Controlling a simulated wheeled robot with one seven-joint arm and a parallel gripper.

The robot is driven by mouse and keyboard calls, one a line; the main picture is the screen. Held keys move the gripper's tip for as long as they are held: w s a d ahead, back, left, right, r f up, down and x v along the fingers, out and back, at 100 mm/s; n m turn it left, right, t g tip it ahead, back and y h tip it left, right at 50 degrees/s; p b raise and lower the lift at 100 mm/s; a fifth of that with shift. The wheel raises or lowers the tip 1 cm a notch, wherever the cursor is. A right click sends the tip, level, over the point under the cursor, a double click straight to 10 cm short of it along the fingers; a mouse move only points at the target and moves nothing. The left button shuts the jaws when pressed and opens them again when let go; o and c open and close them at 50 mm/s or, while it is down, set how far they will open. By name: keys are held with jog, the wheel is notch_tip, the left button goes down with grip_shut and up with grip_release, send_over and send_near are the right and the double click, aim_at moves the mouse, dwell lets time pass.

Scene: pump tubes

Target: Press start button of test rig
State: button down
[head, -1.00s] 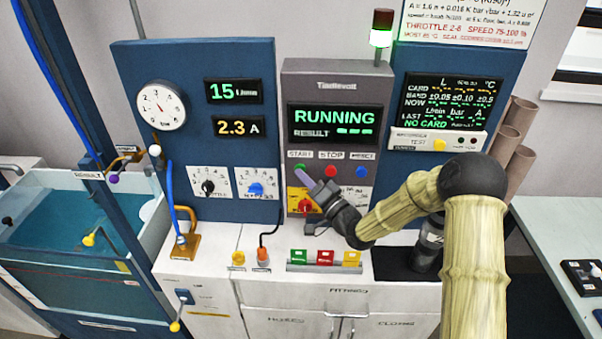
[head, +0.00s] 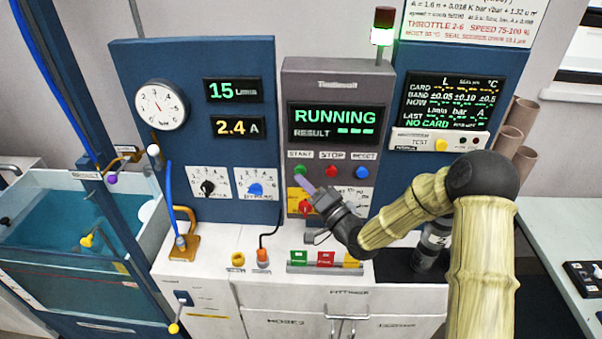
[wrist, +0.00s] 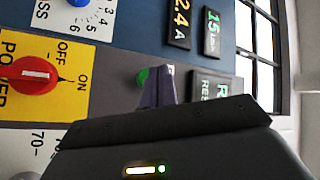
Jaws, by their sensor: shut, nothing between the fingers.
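The green start button (head: 299,171) sits under the START label on the grey centre panel of the test rig (head: 337,68). It also shows in the wrist view (wrist: 142,77), partly hidden behind my fingers. My gripper (head: 300,180) is shut and empty, its fingertips just below the green button in the head view. In the wrist view my gripper (wrist: 157,78) has its tips at the button; I cannot tell whether they touch it. The display (head: 335,123) reads RUNNING with dashes after RESULT. The signal lamp (head: 382,36) glows pale green.
The red stop button (head: 331,171) and blue reset button (head: 361,172) are right of the green one. The red power knob (head: 305,207) is just below my fingers; in the wrist view it points at ON. A water tank (head: 80,228) stands at the left.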

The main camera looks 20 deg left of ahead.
jog(key=s, duration=0.3)
jog(key=shift+s+d+f, duration=0.1)
jog(key=shift+d, duration=0.2)
dwell(0.6)
jog(key=d+f+n+g+h, duration=0.1)
jog(key=d+f+h, duration=0.2)
jog(key=d+h, duration=0.45)
jog(key=d+f+n+g+h, duration=0.1)
jog(key=d+f+g+h, duration=0.3)
jog(key=d, duration=0.6)
jog(key=s+d+r+m+g+h, duration=0.2)
jog(key=s+d+h, duration=0.4)
jog(key=s+d, duration=0.8)
jog(key=s+r+g, duration=0.1)
jog(key=s, duration=0.3)
jog(key=shift+d+r, duration=0.2)
jog(key=shift+d, duration=0.05)
